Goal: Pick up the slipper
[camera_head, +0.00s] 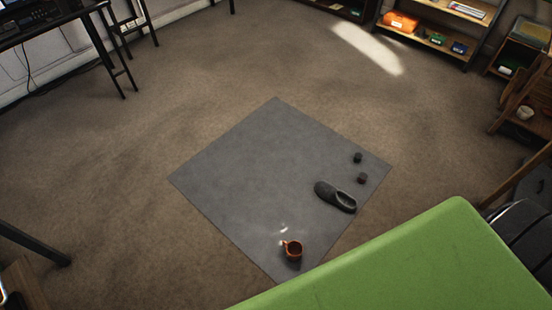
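A dark grey slipper (335,196) lies on a grey mat (250,165) on the floor, toward the mat's right side. Its closed toe points up-left and its opening faces down-right. Two small dark knobs lie above and right of it, one farther (357,158) and one nearer (362,179). No gripper is near the slipper, and neither of my grippers shows in the head view.
A green surface (430,265) fills the lower right and overlaps the mat's edge. Shelves (430,38) stand at the back right, a desk (40,25) at the upper left. The carpet around is clear.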

